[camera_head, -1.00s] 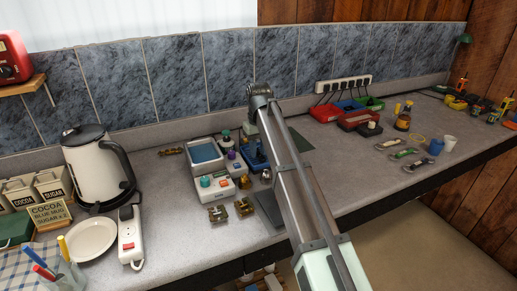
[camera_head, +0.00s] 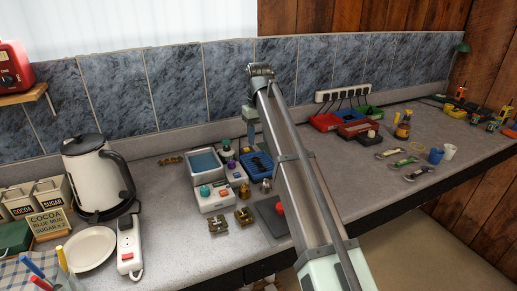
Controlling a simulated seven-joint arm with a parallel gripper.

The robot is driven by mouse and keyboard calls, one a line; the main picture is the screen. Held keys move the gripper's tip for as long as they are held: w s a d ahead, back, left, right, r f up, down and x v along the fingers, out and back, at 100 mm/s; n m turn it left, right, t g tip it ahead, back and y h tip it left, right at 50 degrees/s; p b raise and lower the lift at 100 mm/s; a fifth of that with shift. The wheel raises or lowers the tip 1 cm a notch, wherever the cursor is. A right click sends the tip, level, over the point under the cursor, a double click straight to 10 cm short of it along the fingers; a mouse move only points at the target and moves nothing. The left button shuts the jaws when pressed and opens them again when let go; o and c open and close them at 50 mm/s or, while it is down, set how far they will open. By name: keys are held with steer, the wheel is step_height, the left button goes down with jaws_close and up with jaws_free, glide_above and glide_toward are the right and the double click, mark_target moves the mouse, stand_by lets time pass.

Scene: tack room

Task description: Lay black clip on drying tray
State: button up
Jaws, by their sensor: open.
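A blue tray (camera_head: 248,169), which looks like the drying tray, stands left of my arm in the middle of the counter. A dark shape (camera_head: 262,161) lies in it, partly behind my arm; it may be the black clip, but it is too small to be sure. My gripper (camera_head: 252,141) hangs below the far end of my arm, above the back of the blue tray. It is open, with nothing visible in it. Its fingertips are small and hard to make out.
A dark mat (camera_head: 268,218) bears a red object (camera_head: 279,208) beside my arm. Red bins (camera_head: 325,122) stand farther right.

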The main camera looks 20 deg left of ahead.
steer(key=shift+r, duration=1.7)
